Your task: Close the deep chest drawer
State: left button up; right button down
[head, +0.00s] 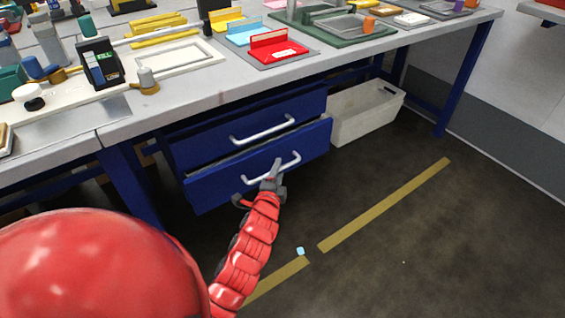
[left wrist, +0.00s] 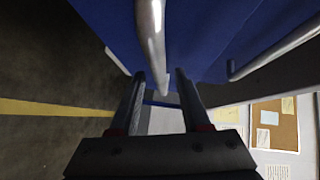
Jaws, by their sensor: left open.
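The deep chest drawer (head: 220,185) is the lower of two blue drawers under the bench. Its front stands out a little past the upper drawer (head: 195,148), with a dark gap along its top edge. Its silver bar handle (head: 291,161) runs across the front. My left gripper (head: 273,174) is open at this handle, low in front of the drawer. In the left wrist view the handle (left wrist: 150,35) reaches down toward the space between my two dark fingers (left wrist: 161,80); whether they touch it I cannot tell. The blue drawer front (left wrist: 205,35) fills the top. My right gripper is not in view.
A pale open bin (head: 362,115) stands on the floor right of the chest. A blue bench leg (head: 465,80) is farther right. The bench top carries trays and tools, including a red tray (head: 278,52).

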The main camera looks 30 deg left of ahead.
pick_arm(q)
jog(key=shift+w+a, duration=0.25)
jog(key=shift+w, duration=0.35)
grip_shut()
dwell(1.1)
